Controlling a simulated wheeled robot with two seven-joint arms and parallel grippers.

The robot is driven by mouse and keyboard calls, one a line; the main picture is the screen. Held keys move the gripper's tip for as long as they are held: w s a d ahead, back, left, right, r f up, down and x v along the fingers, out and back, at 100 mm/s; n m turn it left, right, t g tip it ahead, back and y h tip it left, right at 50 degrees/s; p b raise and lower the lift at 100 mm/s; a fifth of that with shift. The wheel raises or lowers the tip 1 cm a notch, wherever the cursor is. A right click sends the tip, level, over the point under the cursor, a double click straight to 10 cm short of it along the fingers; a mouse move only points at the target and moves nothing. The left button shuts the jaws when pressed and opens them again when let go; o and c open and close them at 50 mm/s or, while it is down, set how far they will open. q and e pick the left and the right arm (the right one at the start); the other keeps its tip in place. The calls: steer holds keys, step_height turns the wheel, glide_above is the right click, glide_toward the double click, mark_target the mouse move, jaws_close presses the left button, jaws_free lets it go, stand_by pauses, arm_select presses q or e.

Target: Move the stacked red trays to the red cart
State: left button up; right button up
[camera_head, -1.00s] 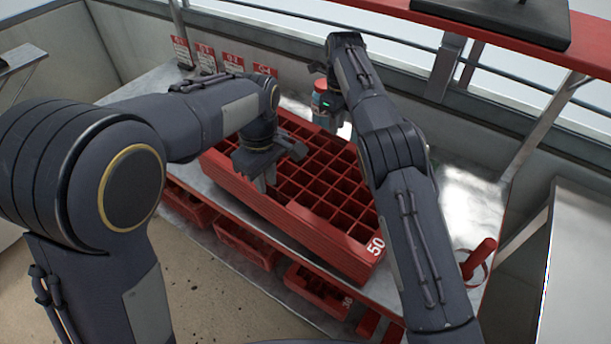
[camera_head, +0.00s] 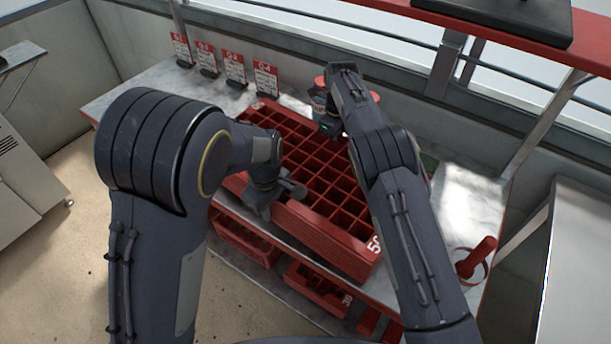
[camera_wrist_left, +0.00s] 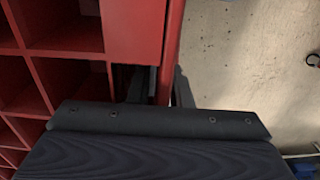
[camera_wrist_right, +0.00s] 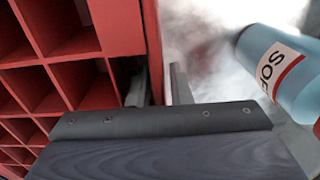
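The stack of red compartment trays (camera_head: 328,245), marked "50" at its near right corner, lies on the metal table. My left gripper (camera_head: 262,205) is at the near long side. In the left wrist view, its fingers (camera_wrist_left: 160,88) are either side of the red tray wall (camera_wrist_left: 170,45), with a narrow gap on one side. My right gripper (camera_head: 330,130) is at the far long side. In the right wrist view, its fingers (camera_wrist_right: 160,88) likewise straddle the tray wall (camera_wrist_right: 153,45), with a slight gap. The fingertips are partly hidden. I cannot identify a red cart.
A blue bottle (camera_wrist_right: 285,70) stands close to my right gripper. Several red and white label cards (camera_head: 235,68) stand along the table's back. More red trays (camera_head: 318,285) sit on the shelf below. A red-handled tool (camera_head: 477,258) is at the right end of the table. Open floor lies at left.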

arm_select(q)
jaws_close()
arm_select(e)
jaws_close()
steer(key=shift+w+r, duration=0.1)
stand_by(1.2)
